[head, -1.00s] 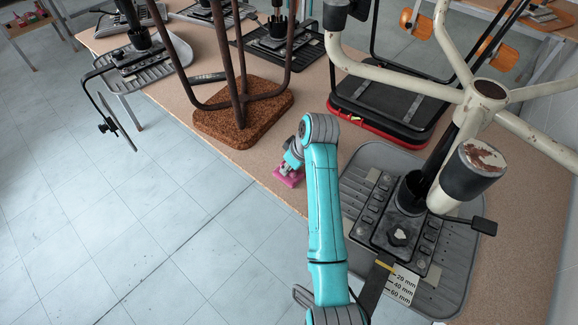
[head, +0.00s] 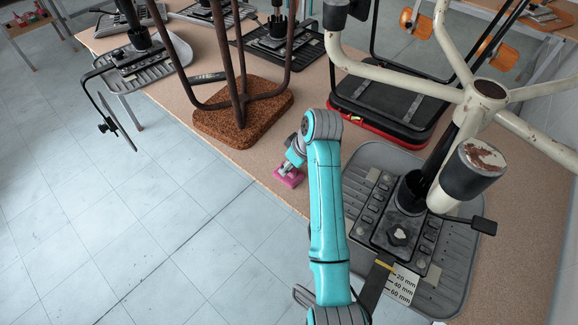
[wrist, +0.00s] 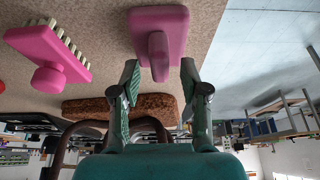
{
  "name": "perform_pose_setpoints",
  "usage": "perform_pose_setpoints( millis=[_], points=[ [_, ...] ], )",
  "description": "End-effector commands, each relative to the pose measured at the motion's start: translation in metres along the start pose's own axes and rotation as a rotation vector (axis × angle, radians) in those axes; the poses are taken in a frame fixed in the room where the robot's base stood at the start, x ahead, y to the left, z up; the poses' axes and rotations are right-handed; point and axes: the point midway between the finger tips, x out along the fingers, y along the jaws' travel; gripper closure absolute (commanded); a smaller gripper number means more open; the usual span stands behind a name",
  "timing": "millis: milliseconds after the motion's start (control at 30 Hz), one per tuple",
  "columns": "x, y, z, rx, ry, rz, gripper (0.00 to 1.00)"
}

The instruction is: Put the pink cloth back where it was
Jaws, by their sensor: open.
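The pink cloth (wrist: 173,20) shows in the wrist view as a flat pink pad with a raised ridge, lying on the tan table near its edge. It also shows in the head view (head: 289,178), partly covered by my gripper (head: 286,169). In the wrist view my gripper (wrist: 160,75) is open, with a finger on each side of the ridge's near end. A gap shows between the ridge and each finger. A second pink thing, a brush with pale bristles and a round knob (wrist: 48,78), lies to the left in the wrist view.
A cork-seated upturned stool (head: 245,112) stands behind the cloth. A grey chair part with levers (head: 365,180) lies right of my arm, and a black seat with red trim (head: 385,110) is beyond. The table edge drops to tiled floor (head: 130,220) on the left.

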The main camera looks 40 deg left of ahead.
Motion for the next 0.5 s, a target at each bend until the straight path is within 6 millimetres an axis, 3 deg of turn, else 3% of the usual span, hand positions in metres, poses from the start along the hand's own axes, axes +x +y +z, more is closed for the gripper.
perform_pose_setpoints(
  millis=[300, 500],
  points=[
    [-0.064, 0.001, 0.000, 0.000, 0.002, 0.003, 0.55],
    [-0.092, 0.001, 0.000, 0.000, 0.001, 0.002, 0.55]
  ],
)
